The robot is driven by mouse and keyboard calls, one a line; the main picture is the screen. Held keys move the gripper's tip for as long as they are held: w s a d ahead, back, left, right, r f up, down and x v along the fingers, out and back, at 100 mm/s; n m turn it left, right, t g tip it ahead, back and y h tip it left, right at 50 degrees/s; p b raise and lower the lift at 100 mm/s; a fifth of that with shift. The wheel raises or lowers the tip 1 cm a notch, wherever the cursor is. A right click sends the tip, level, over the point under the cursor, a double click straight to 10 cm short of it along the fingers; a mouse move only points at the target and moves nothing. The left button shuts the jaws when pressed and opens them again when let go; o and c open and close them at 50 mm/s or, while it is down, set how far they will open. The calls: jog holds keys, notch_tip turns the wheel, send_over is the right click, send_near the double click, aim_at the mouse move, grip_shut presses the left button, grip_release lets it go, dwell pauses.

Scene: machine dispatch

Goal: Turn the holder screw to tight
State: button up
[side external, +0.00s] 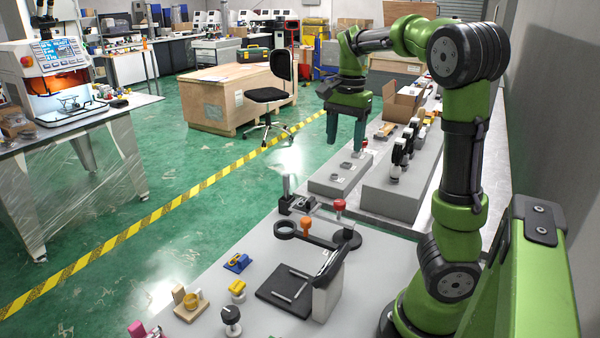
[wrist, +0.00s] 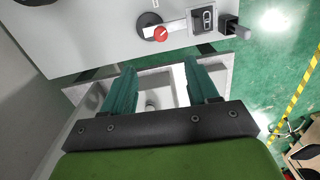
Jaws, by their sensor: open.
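My gripper (side external: 346,142) is open and empty, with its green fingers pointing down, high over the grey fixtures beyond the near table. In the wrist view my gripper (wrist: 155,78) has its fingers spread wide apart. A red knob (side external: 339,205) stands on a post above a round black base (side external: 348,241) on the near table; the red knob (wrist: 160,33) also shows in the wrist view, ahead of the fingers and apart from them. An orange knob (side external: 305,224) sits beside a black ring (side external: 285,229). I cannot tell which knob is the holder screw, or how tight it is.
A black clamp-like device (side external: 301,204) and an upright dark post (side external: 286,187) stand at the table's far edge. A dark tray (side external: 275,293), a blue-yellow part (side external: 237,262) and a black knob (side external: 231,316) lie nearer. Bottle-like tools (side external: 400,150) stand beyond, right of my gripper.

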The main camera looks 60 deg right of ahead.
aim_at(340, 201)
notch_tip(340, 201, down, 17)
jog(key=n, duration=0.8)
jog(key=shift+d+r+n, duration=0.1)
jog(key=shift+n, duration=0.2)
jog(key=shift+w, duration=0.1)
jog(key=c, duration=1)
jog(key=shift+m, duration=2)
jog(key=shift+c, duration=0.2)
